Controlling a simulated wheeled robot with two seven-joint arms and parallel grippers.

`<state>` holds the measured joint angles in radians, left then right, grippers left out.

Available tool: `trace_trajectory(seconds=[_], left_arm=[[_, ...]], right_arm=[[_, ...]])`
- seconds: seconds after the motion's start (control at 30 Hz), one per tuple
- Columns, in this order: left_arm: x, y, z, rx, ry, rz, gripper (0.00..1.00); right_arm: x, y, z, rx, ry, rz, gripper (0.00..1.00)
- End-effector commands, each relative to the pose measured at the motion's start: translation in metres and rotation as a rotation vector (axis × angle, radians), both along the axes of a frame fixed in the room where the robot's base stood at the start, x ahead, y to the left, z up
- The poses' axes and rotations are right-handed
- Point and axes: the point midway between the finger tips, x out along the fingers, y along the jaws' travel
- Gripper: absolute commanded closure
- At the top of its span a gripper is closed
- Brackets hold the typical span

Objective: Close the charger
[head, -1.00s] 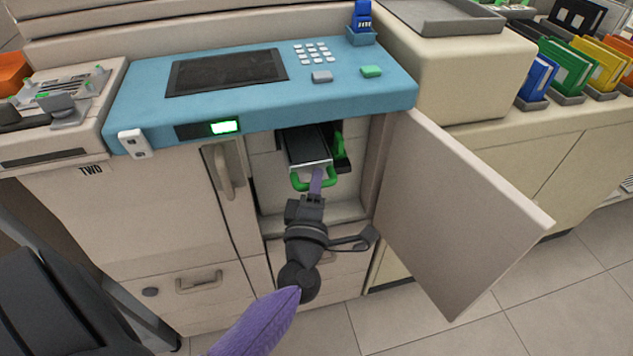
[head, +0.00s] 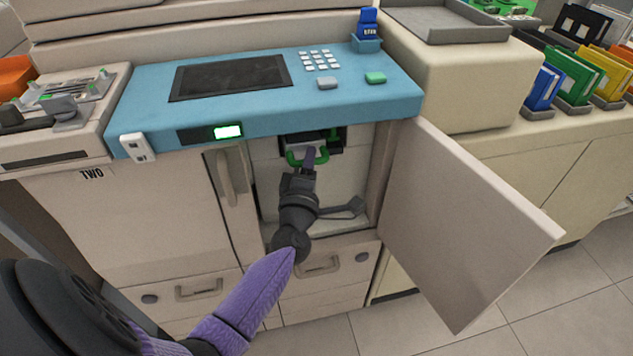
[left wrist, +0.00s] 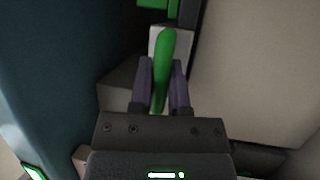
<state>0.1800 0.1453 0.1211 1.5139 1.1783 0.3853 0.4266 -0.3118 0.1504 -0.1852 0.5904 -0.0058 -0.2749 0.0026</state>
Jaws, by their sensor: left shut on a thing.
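The charger (head: 306,139) is a drawer-like unit with a green handle (head: 294,158), inside the open compartment under the blue control panel. Its front face sits just below the panel edge, and most of its body is hidden inside the copier. My left gripper (head: 309,157) reaches into the compartment and is shut on the green handle. In the left wrist view the green handle (left wrist: 163,65) stands between my two gripper fingers, with the pale front of the charger (left wrist: 157,42) behind it. My right gripper is not in view.
The compartment's door (head: 460,225) stands open to the right of my arm. A closed cabinet door with a handle (head: 228,178) is to the left. A green latch-like part (head: 335,136) sits right of the charger. The blue panel (head: 150,108) overhangs closely above.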

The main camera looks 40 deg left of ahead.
Motion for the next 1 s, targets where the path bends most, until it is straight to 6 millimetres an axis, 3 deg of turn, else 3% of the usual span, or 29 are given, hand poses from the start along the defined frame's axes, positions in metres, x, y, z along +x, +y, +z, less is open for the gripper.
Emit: trace_trajectory(seconds=[0.37,0.4,0.57,0.87,1.0], left_arm=[[0.007,0.008,0.0,-0.003,0.001,0.0,1.0],[0.007,0.008,0.0,-0.003,0.001,0.0,0.76],[0.007,0.008,0.0,-0.002,0.0,0.001,0.43],[0.005,0.007,0.0,-0.002,0.001,0.001,0.43],[-0.012,-0.001,-0.002,-0.002,0.002,0.001,0.43]], right_arm=[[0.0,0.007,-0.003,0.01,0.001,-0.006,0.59],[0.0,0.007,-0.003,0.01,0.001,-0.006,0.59],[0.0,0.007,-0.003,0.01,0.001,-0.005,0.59],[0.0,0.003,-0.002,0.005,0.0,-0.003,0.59],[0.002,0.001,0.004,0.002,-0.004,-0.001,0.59]])
